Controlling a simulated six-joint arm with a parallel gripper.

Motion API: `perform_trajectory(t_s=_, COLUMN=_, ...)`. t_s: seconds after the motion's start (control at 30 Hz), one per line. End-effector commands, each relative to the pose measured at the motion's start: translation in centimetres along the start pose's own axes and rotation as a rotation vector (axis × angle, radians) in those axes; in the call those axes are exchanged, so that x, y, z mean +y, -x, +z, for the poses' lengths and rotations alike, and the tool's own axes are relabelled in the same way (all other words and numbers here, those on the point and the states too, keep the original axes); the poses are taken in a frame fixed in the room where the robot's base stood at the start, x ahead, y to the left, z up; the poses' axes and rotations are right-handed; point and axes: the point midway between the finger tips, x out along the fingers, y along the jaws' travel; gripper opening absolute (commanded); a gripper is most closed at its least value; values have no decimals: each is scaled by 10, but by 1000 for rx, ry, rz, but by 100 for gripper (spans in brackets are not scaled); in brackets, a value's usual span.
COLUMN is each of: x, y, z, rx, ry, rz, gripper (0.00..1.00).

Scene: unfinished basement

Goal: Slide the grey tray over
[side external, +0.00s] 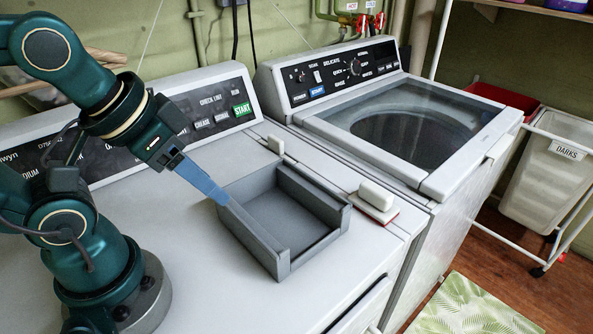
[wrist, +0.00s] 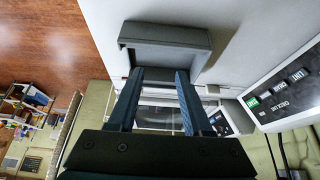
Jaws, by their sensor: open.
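The grey tray (side external: 254,239) is a shallow, empty, square box with a notch in its near right wall. It lies flat on the white machine top (side external: 185,262). My gripper (side external: 222,199) comes down from the upper left, its blue fingers ending at the tray's left corner. I cannot tell whether they touch the wall. In the wrist view the tray (wrist: 163,32) is seen just beyond the fingertips. My gripper (wrist: 160,73) is open there, with two blue fingers apart and nothing between them.
A white block on a red-edged pad (side external: 376,197) sits close to the tray's right. A smaller white block (side external: 276,145) stands behind it. A washer (side external: 420,130) adjoins at right, and a control panel (side external: 205,112) rises behind. The top in front of the tray's left is clear.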

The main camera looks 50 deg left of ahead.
Motion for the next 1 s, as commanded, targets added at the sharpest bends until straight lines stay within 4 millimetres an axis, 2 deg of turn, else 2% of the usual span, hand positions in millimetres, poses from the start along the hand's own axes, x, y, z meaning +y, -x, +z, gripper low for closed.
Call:
perform_trajectory(t_s=0.03, x=0, y=0, z=0, rx=0, ry=0, rz=0, gripper=50)
perform_trajectory(t_s=0.17, x=0, y=0, z=0, rx=-2, ry=27, rz=0, gripper=0)
perform_trajectory(t_s=0.27, x=0, y=2, z=2, rx=-13, ry=120, rz=-1, gripper=0)
perform_trajectory(t_s=0.37, x=0, y=10, z=-7, rx=-9, ry=274, rz=-2, gripper=0)
perform_trajectory(t_s=0.63, x=-7, y=17, z=-52, rx=-112, ry=841, rz=-65, gripper=0)
perform_trajectory(t_s=0.83, x=-18, y=0, z=-87, rx=-208, ry=1235, rz=-173, gripper=0)
perform_trajectory(t_s=1.0, x=-30, y=-28, z=-107, rx=-282, ry=1465, rz=-281, gripper=0)
